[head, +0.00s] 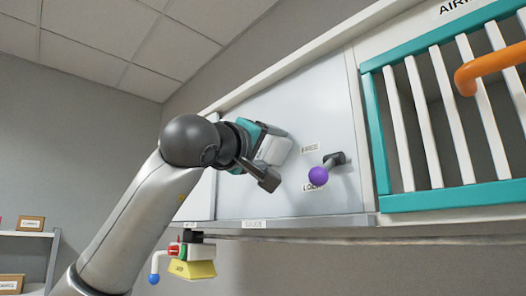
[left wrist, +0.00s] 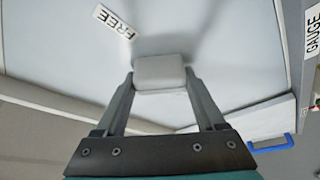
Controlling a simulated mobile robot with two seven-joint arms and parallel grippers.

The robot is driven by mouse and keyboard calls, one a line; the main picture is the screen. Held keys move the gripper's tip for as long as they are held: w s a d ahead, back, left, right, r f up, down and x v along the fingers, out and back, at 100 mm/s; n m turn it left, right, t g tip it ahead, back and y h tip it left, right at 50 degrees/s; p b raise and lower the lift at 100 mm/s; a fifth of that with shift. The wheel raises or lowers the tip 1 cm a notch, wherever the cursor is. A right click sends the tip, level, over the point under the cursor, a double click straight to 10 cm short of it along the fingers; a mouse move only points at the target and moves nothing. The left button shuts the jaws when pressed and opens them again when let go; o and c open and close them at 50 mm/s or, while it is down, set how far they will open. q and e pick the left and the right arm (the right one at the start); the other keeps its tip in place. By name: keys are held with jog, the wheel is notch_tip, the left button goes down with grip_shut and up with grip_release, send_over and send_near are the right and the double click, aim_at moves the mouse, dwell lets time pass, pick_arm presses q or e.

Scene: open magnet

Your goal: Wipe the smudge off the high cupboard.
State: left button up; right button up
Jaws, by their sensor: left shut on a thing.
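The high cupboard (head: 240,180) has a pale grey front panel, which also fills much of the left wrist view (left wrist: 60,50). My left gripper (head: 262,150) is up against or very near this panel. In the left wrist view its two fingers (left wrist: 160,88) are shut on a white block (left wrist: 160,70), which looks like a wiping pad. The block's far face is hidden, so I cannot tell whether it touches the panel. A faint dark patch shows beyond the block; I cannot tell smudge from shadow. My right gripper is not in view.
A lever with a purple knob (head: 318,176) sticks out right of my left gripper, near small labels. A teal frame with white bars (head: 430,110) and an orange handle (head: 490,68) is further right. A yellow block device (head: 192,269) hangs below the cupboard's lower edge.

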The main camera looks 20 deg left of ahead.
pick_arm(q)
jog(key=shift+r+p, duration=0.45)
jog(key=w+a, duration=0.3)
jog(key=a, duration=0.3)
jog(key=shift+a+r, duration=0.3)
jog(key=shift+r, duration=0.05)
dwell(1.4)
jog(key=shift+d, duration=0.1)
jog(key=shift+s+d+b, duration=0.15)
jog(key=shift+s+d, duration=0.35)
jog(key=shift+d, duration=0.6)
jog(key=shift+s+d+b, duration=0.2)
jog(key=shift+s+d, duration=0.3)
jog(key=shift+d, duration=0.65)
jog(key=shift+s+d+b, duration=0.15)
jog(key=shift+s+d, duration=0.35)
jog(key=shift+d, duration=0.6)
